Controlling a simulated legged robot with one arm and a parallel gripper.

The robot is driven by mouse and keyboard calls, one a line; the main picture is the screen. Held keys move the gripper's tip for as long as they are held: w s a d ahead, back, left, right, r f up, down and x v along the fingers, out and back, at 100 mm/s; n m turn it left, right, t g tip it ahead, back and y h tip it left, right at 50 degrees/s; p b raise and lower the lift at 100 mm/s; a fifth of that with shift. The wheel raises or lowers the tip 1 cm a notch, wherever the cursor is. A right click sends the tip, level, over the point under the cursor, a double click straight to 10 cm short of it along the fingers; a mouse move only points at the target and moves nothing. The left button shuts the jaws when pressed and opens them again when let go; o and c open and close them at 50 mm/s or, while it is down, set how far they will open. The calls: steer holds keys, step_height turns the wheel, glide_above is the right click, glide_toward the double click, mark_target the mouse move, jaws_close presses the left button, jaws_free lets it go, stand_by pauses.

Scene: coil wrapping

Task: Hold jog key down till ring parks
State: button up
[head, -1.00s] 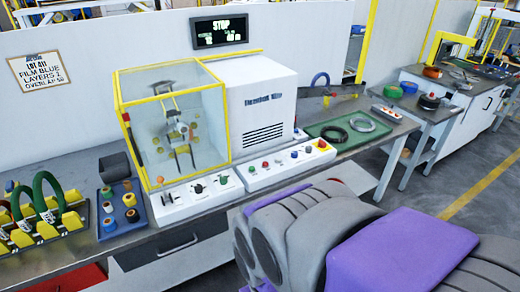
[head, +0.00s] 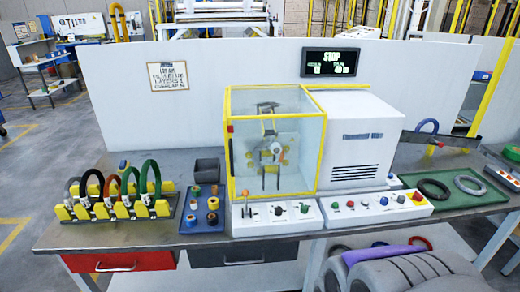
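The wrapping machine stands on the bench, with a yellow-framed clear guard box (head: 304,152) that looks closed. The metal ring mechanism (head: 270,150) shows through the guard; its exact angle is hard to tell. The left control panel (head: 262,223) has a lever, a black knob and a green button. The right control panel (head: 372,213) has several coloured buttons and a red stop knob on yellow. Labels are too small to read, so I cannot tell which is the jog key. My gripper is not in view.
A yellow rack (head: 112,210) holding several coloured coils stands at left. Beside it are a blue spool tray (head: 201,227) and a dark bin (head: 207,171). A green tray (head: 452,204) with two rings lies at right. A sign (head: 167,75) hangs behind. My grey and purple body shows bottom right.

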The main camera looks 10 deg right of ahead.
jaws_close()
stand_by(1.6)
